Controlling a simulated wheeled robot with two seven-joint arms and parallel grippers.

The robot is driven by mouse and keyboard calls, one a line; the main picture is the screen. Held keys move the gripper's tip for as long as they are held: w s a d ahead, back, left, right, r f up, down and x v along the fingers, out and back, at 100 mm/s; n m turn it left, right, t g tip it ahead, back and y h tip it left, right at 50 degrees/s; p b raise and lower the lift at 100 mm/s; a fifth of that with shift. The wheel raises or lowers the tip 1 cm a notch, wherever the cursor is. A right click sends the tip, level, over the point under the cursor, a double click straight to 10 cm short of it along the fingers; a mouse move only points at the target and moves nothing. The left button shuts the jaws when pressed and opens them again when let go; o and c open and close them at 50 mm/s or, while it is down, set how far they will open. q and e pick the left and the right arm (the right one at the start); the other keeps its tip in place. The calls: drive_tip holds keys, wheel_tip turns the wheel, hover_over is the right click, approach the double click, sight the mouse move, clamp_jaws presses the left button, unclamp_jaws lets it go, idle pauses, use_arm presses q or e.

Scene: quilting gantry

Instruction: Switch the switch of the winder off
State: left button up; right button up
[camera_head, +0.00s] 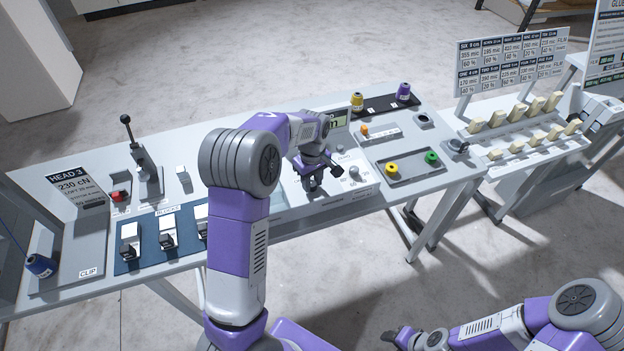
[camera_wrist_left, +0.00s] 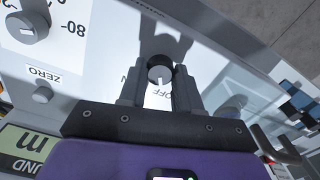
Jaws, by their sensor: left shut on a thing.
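The winder's switch is a small round knob (camera_wrist_left: 160,73) with a grey top and dark sides, seen in the left wrist view. A printed OFF label (camera_wrist_left: 165,93) shows beside it, and part of another label is hidden by a finger. A pale mark on the knob's edge lies on the OFF label's side. My left gripper (camera_wrist_left: 159,80) is shut on the knob, one finger on each side. In the head view my left gripper (camera_head: 311,186) points down at the winder panel and hides the switch. My right gripper (camera_head: 412,340) is low at the bottom edge, its jaws unclear.
A dial knob (camera_head: 353,172) and a green display (camera_head: 339,118) are close to my left gripper. The blue block mat (camera_head: 128,266) and a lever (camera_head: 131,130) are to the left.

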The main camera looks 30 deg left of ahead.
sight(312, 184)
idle(0.3)
use_arm(q)
drive_tip(key=o, duration=1.1)
drive_tip(key=shift+c, duration=0.2)
wheel_tip(312, 184, up, 8)
drive_tip(key=shift+f+p, duration=0.15)
drive_tip(key=shift+p, duration=0.35)
